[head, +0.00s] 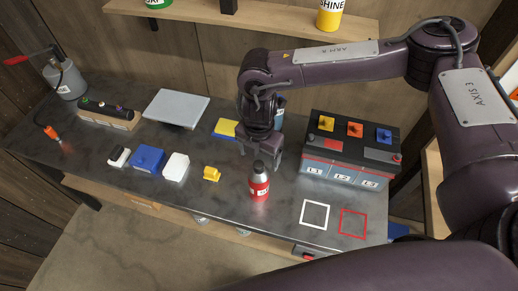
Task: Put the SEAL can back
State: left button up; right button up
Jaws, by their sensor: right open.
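Whether the fingers touch the can cannot be told. On the shelf above stand a yellow can marked SHINE (330,14) and a green can (157,3), cut off by the frame edge. My left gripper is not in view.
A battery-like box (350,152) with coloured blocks on top stands right of the can. White (315,214) and red (353,223) square outlines mark the bench's front right. Small blocks, including a yellow one (211,174), lie left. The wooden shelf (270,22) is above.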

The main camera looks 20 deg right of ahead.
notch_tip(320, 180, up, 5)
jog(key=shift+f+b, duration=0.1)
jog(key=shift+b, duration=0.5)
